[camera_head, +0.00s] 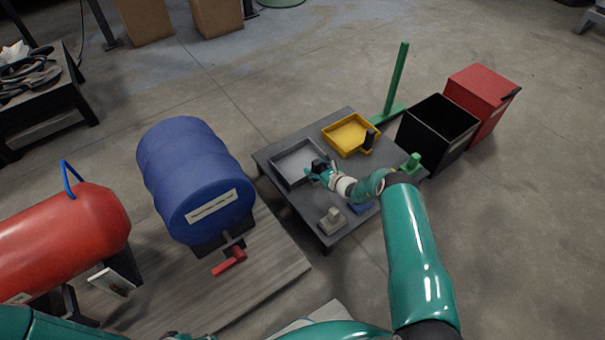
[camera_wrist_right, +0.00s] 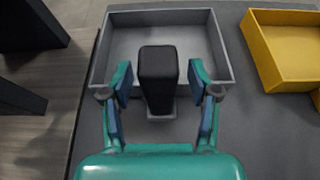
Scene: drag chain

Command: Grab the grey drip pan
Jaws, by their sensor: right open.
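The grey drip pan (camera_head: 290,168) is a shallow square tray on a low dark table. In the right wrist view the pan (camera_wrist_right: 222,55) fills the upper middle, and its black upright handle (camera_wrist_right: 158,70) stands at its near side. My right gripper (camera_head: 316,170) is at the pan's near right edge in the head view. In the wrist view the right gripper (camera_wrist_right: 160,88) is open, with one finger on each side of the black handle and a gap on both sides. My left gripper is not in view.
A yellow pan (camera_head: 350,135) with a black handle sits beside the grey one on the dark table (camera_head: 300,212). A small grey object (camera_head: 332,220) lies near the front corner.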

